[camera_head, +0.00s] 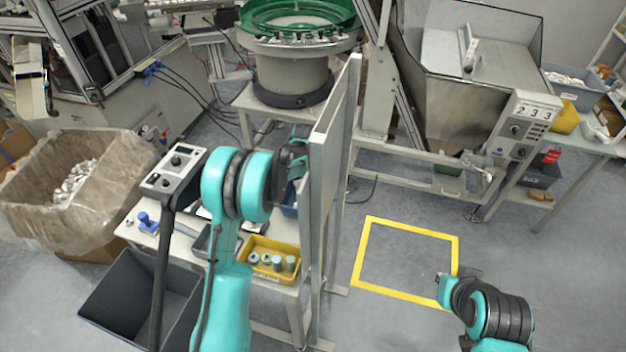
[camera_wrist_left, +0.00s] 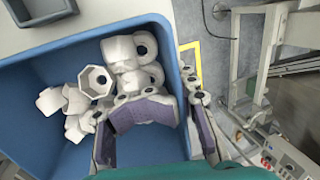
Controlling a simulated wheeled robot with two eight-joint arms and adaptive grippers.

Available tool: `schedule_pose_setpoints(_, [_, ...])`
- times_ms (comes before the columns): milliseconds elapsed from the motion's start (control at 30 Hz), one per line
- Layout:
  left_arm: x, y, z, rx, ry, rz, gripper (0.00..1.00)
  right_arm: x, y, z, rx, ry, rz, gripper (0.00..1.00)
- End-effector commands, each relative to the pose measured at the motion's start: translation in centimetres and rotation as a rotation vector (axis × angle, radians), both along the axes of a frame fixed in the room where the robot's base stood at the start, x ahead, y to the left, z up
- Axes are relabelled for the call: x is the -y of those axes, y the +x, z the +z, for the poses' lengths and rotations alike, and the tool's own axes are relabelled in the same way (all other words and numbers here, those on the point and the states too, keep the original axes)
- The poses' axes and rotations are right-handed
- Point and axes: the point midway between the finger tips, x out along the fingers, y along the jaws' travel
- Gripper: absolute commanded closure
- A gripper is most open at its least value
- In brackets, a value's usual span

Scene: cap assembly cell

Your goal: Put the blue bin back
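The blue bin (camera_wrist_left: 62,62) fills the left of the left wrist view, with several white caps (camera_wrist_left: 125,65) inside. In the head view only a small part of the blue bin (camera_head: 289,200) shows on the table, behind my left arm and the upright panel. My left gripper (camera_wrist_left: 185,120) straddles the bin's right wall, one finger inside and one outside. Whether the fingers press on the wall is unclear. In the head view the left gripper (camera_head: 297,160) is partly hidden by the panel. My right gripper (camera_head: 442,278) is low at the right, its fingers too small to read.
A tall grey panel (camera_head: 326,190) stands right beside my left gripper. A yellow floor outline (camera_head: 458,250) encloses bare floor. A yellow tray (camera_head: 262,273) of small cylinders sits on the table. A hopper machine (camera_head: 455,105) stands at back right; a dark open bin (camera_head: 115,285) is at front left.

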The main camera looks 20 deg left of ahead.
Motion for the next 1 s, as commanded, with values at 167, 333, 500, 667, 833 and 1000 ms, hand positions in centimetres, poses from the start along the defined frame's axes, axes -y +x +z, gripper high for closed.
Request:
schedule_pose_setpoints(167, [0.0, -1.2, 4.5, 0.000, 0.000, 0.000, 0.75, 0.0, 0.0, 1.4, 0.000, 0.000, 0.000, 1.00])
schedule_pose_setpoints(333, [0.0, -2.0, 7.1, 0.000, 0.000, 0.000, 0.75, 0.0, 0.0, 2.0, 0.000, 0.000, 0.000, 1.00])
schedule_pose_setpoints(500, [0.0, -2.4, 8.2, 0.000, 0.000, 0.000, 0.75, 0.0, 0.0, 2.2, 0.000, 0.000, 0.000, 1.00])
schedule_pose_setpoints(667, [0.0, -2.4, 8.3, 0.000, 0.000, 0.000, 0.75, 0.0, 0.0, 2.2, 0.000, 0.000, 0.000, 1.00])
schedule_pose_setpoints(833, [0.0, -2.4, 8.3, 0.000, 0.000, 0.000, 0.75, 0.0, 0.0, 2.2, 0.000, 0.000, 0.000, 1.00])
schedule_pose_setpoints(1000, [0.0, -2.4, 8.3, 0.000, 0.000, 0.000, 0.75, 0.0, 0.0, 2.2, 0.000, 0.000, 0.000, 1.00])
